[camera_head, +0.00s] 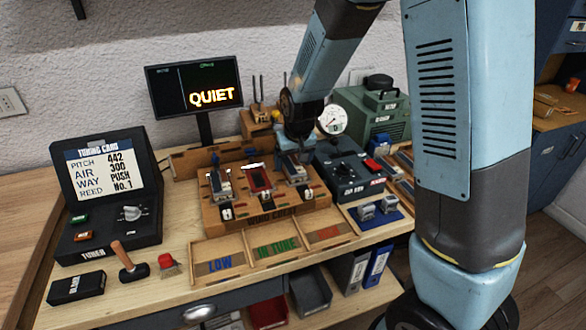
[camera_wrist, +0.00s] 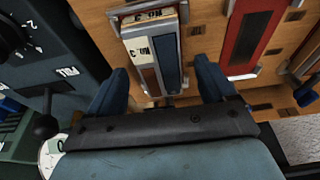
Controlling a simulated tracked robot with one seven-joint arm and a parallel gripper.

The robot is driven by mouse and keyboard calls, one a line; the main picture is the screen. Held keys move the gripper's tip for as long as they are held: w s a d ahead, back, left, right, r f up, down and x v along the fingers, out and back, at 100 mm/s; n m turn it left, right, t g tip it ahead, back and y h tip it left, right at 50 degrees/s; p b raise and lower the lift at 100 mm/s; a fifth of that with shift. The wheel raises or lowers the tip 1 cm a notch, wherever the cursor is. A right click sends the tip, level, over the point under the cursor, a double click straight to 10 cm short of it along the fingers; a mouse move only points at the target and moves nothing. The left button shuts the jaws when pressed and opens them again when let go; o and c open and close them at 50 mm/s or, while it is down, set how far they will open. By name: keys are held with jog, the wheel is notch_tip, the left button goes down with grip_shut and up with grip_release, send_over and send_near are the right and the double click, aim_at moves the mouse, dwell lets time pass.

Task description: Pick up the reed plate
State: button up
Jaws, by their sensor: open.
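A reed plate (camera_wrist: 158,62) with grey-blue and brown strips and a pale metal frame sits in the right-hand slot of the wooden wind chest (camera_head: 230,212); it also shows in the head view (camera_head: 294,167). My gripper (camera_wrist: 160,72) is open, with one blue finger on each side of this plate in the wrist view. I cannot tell whether the fingers touch it. In the head view my gripper (camera_head: 298,148) hangs over that slot and partly hides it.
A red plate (camera_head: 259,179) is in the middle slot, close beside my gripper, and another plate (camera_head: 220,184) is in the left slot. A dark control box (camera_head: 350,168) stands right of the chest. Trays marked LOW and IN TUNE (camera_head: 277,249) lie in front.

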jog(key=shift+w+f, duration=0.1)
jog(key=shift+f, duration=0.2)
jog(key=c, duration=1.2)
